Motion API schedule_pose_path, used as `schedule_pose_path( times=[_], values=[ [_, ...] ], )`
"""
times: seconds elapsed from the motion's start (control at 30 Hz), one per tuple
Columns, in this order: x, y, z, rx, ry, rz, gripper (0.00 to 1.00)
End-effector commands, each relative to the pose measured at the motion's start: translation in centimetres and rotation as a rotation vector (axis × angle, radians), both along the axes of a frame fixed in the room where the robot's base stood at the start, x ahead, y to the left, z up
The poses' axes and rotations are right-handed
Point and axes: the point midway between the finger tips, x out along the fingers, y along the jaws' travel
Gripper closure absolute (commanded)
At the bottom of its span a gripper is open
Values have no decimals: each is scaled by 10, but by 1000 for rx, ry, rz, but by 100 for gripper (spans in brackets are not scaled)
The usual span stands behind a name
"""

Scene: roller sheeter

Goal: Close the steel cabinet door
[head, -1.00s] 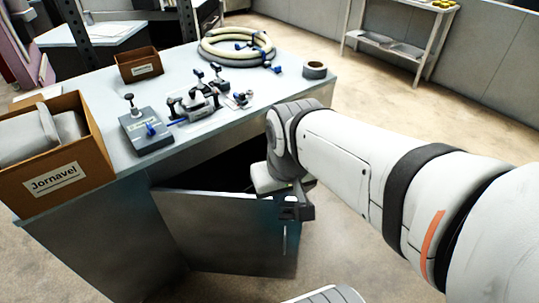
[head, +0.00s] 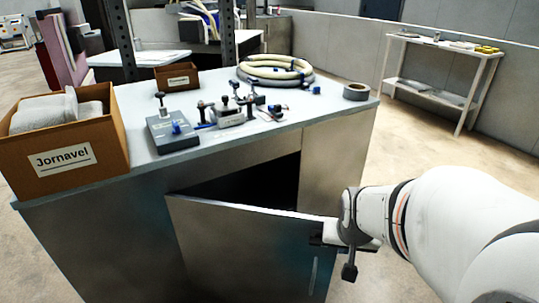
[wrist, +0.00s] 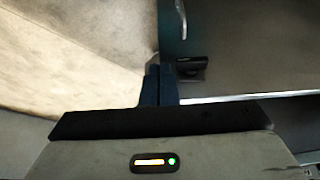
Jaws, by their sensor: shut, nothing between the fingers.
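The steel cabinet door (head: 240,247) hangs ajar on the front of the steel cabinet, under the worktop. Its left side is at the cabinet front and its right side stands out, with a dark opening (head: 270,186) behind its top edge. A slim vertical handle (head: 314,277) is near its right edge. My gripper (head: 318,236) is shut and empty at the door's upper right corner; I cannot tell if it touches. In the wrist view, the shut fingers (wrist: 159,82) are beside the door (wrist: 235,55), with its handle above them.
The worktop (head: 225,85) carries a cardboard box (head: 65,165) marked Jornavel, a smaller box (head: 177,78), clamps and tools (head: 225,115), a coiled hose (head: 275,70) and a tape roll (head: 356,92). A white shelf (head: 440,75) stands at the back right. Floor is clear between.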

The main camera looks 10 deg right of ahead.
Motion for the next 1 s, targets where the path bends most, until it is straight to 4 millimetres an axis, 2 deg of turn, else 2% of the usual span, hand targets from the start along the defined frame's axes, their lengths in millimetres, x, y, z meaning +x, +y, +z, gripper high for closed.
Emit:
schedule_pose_path(
  times=[0.17,0.5,0.7,0.8,1.0],
  values=[
    [4,-4,-17,0,-1,-9,100],
    [25,-12,-77,1,3,-6,100],
    [35,-16,-101,1,2,-5,100],
    [51,-23,-96,1,-2,-7,100],
    [68,-30,-97,1,-2,-7,100]
  ],
)
